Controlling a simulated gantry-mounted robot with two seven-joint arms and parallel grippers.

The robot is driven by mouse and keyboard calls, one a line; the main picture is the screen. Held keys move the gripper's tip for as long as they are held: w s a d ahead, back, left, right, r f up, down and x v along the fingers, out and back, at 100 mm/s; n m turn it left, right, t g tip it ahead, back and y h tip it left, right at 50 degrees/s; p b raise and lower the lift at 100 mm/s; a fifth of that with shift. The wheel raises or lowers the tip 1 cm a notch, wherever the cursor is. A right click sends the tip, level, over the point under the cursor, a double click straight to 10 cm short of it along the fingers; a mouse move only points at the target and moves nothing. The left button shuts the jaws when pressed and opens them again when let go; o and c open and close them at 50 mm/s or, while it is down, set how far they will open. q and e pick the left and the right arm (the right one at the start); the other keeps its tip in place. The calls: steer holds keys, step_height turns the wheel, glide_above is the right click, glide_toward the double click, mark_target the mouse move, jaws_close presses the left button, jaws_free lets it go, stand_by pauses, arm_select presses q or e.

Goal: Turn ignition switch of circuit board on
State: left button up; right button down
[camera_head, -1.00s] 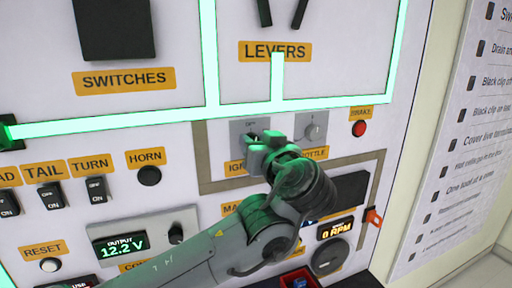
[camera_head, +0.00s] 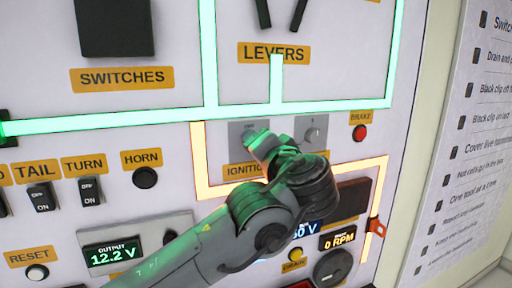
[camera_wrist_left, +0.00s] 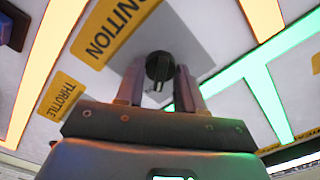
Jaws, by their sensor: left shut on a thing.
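The ignition switch is a small black rotary knob (camera_wrist_left: 159,68) on a grey plate, beside the yellow IGNITION label (camera_wrist_left: 112,30) in the left wrist view. In the head view the grey ignition plate (camera_head: 237,130) shows, but my gripper hides the knob. My left gripper (camera_head: 256,146) reaches it from the lower left. In the wrist view its two fingers (camera_wrist_left: 158,88) are shut on the knob, one on each side. A track (camera_head: 198,165) around the ignition and throttle area glows orange. My right gripper is not in view.
The throttle knob (camera_head: 312,132) is close to the right of my gripper, with a red brake button (camera_head: 360,132) beyond. A horn button (camera_head: 145,178) and rocker switches (camera_head: 90,191) are to the left. A 0 RPM display (camera_head: 337,236) sits below right.

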arm_select(q)
steer(key=shift+m, duration=0.6)
steer(key=o, duration=1)
